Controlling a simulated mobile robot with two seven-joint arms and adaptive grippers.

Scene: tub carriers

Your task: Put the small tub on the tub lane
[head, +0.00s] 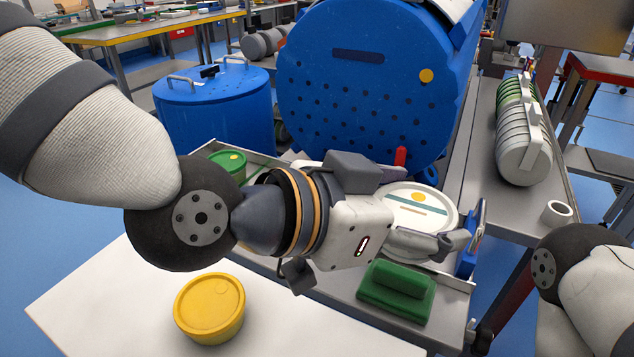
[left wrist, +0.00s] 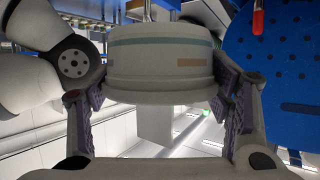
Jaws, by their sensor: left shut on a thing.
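A white round tub (head: 420,203) with a yellow dot and a teal stripe on its lid is in my left gripper (head: 452,238). The tub also fills the upper middle of the left wrist view (left wrist: 160,68), between both finger pads. It is held above a metal tray-like lane (head: 455,283) with low edges; whether it touches the lane cannot be told. A yellow tub (head: 209,308) stands on the white tabletop. A green tub (head: 228,161) stands at the lane's far left end. My right arm shows at the right edge, but its gripper is out of view.
A green block (head: 396,290) lies on the lane in front of the held tub. A large blue perforated drum (head: 375,85) stands behind, with a smaller blue drum (head: 215,105) to its left. The white tabletop (head: 120,290) is clear around the yellow tub.

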